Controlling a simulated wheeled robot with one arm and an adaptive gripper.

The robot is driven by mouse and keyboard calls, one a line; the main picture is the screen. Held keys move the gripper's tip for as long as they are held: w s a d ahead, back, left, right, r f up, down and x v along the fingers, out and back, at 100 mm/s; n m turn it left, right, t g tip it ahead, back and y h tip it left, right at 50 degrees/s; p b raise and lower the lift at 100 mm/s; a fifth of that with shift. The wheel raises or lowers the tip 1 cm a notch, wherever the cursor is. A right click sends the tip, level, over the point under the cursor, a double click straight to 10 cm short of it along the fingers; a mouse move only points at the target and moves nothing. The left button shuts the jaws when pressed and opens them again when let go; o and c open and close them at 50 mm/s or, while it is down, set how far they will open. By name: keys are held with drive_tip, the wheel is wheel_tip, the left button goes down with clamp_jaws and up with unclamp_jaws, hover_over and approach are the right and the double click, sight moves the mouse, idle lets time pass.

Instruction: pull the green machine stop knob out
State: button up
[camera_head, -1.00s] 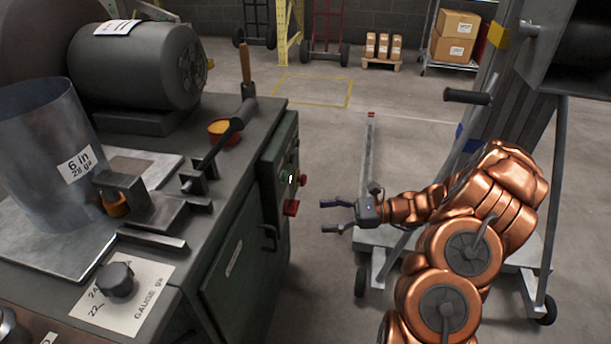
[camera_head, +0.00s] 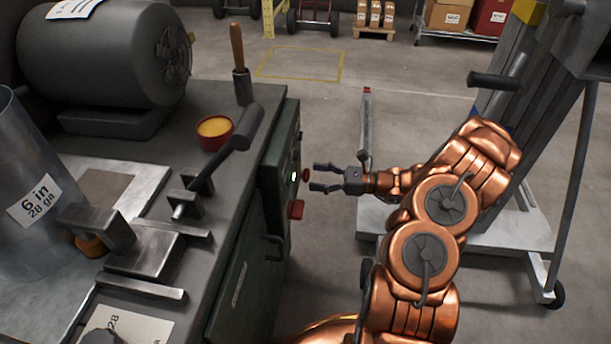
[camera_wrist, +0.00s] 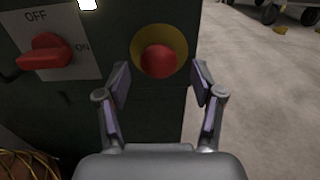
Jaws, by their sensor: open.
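The stop knob (camera_head: 305,174) is a red round button on the side panel of the dark green machine (camera_head: 244,255). In the wrist view the red knob (camera_wrist: 158,62) sits in a yellow ring, at the middle top of the picture. My gripper (camera_head: 316,177) is open, just to the right of the knob and pointing at the panel. In the wrist view its two fingertips (camera_wrist: 160,84) stand on the left and right of the knob, with gaps on both sides. I cannot tell how deep they reach along it.
A red OFF/ON switch (camera_wrist: 45,53) is left of the knob; in the head view it (camera_head: 296,209) is below. A black lever handle (camera_head: 248,126) and an orange-filled red bowl (camera_head: 214,131) are on the bench top. A grey wheeled lift (camera_head: 490,245) stands right, behind my arm.

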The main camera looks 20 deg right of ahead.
sight(306, 175)
drive_tip(key=shift+b+x, duration=0.3)
drive_tip(key=shift+x, duration=1.4)
drive_tip(key=shift+c, duration=0.4)
drive_tip(key=shift+a, duration=0.1)
clamp_jaws()
drive_tip(key=shift+r, duration=0.1)
